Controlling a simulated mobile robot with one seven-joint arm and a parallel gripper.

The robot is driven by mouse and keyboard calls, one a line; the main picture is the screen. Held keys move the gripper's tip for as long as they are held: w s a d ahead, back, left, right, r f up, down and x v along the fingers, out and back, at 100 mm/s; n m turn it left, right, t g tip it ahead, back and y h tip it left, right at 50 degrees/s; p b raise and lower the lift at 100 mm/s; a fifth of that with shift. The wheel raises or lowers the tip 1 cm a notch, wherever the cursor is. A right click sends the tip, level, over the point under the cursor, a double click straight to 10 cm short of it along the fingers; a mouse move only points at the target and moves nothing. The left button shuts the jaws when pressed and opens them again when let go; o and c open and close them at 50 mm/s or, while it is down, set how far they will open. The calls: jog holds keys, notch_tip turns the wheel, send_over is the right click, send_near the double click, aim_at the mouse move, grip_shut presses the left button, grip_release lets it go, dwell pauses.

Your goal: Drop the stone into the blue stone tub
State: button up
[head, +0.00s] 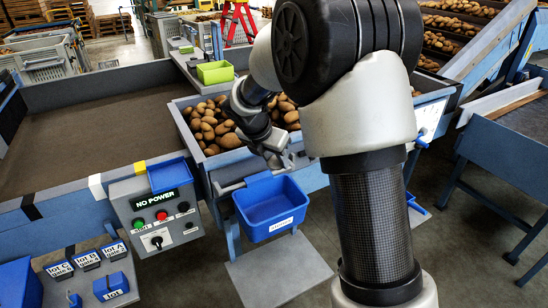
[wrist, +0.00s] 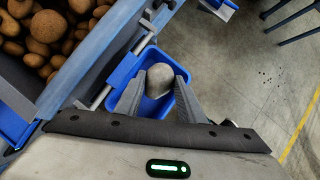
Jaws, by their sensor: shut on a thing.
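A smooth grey stone (wrist: 159,80) is held between the two fingers of my gripper (wrist: 160,86) in the wrist view. The blue stone tub (wrist: 151,54) shows behind and around the stone there, below my fingers. In the head view the labelled blue tub (head: 268,218) hangs at the front of the grader, and its visible inside looks empty. My gripper (head: 281,160) is above the tub's back edge there, pointing down. The stone cannot be made out in the head view.
A bed of potatoes (head: 213,124) lies just behind the tub. A control box (head: 158,213) marked NO POWER stands to its left. A small green bin (head: 215,72) sits farther back. Open floor (wrist: 245,70) lies right of the tub in the wrist view.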

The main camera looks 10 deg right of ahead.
jog(key=shift+w+a+r+n, duration=0.2)
jog(key=shift+r+n, duration=0.15)
jog(key=shift+n, duration=0.15)
notch_tip(320, 180, down, 6)
jog(key=b, duration=0.6)
jog(key=shift+b, duration=0.3)
jog(key=shift+r, duration=0.15)
jog(key=o, duration=1.2)
jog(key=p+v, duration=0.2)
jog(key=v, duration=1.5)
jog(key=shift+s+d, duration=0.2)
jog(key=shift+s, duration=0.1)
jog(key=shift+r, duration=0.15)
